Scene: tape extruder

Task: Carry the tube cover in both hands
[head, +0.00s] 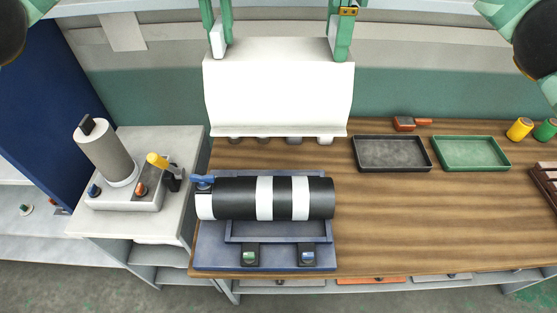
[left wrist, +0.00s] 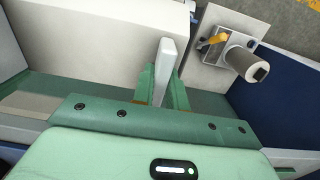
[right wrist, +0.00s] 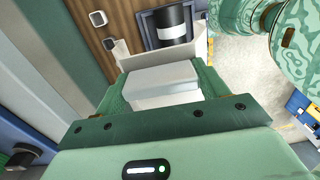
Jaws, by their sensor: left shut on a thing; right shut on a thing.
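The white tube cover (head: 278,95) hangs above the back of the wooden table in the head view, behind and above the black-and-white striped tube (head: 285,198). My left gripper (head: 218,42) is shut on the white tab at the cover's left end. That tab also shows between its fingers in the left wrist view (left wrist: 165,65). My right gripper (head: 341,42) is shut on the right end. A white block of the cover fills its fingers in the right wrist view (right wrist: 162,78). The cover looks roughly level, and its inside is hidden.
The striped tube lies on a blue base (head: 210,257) with two small switches in front. A grey machine (head: 122,195) with a cylinder and yellow lever stands left. Black (head: 390,168) and green (head: 470,167) trays and yellow (head: 519,129) and green spools are right. The table's right middle is clear.

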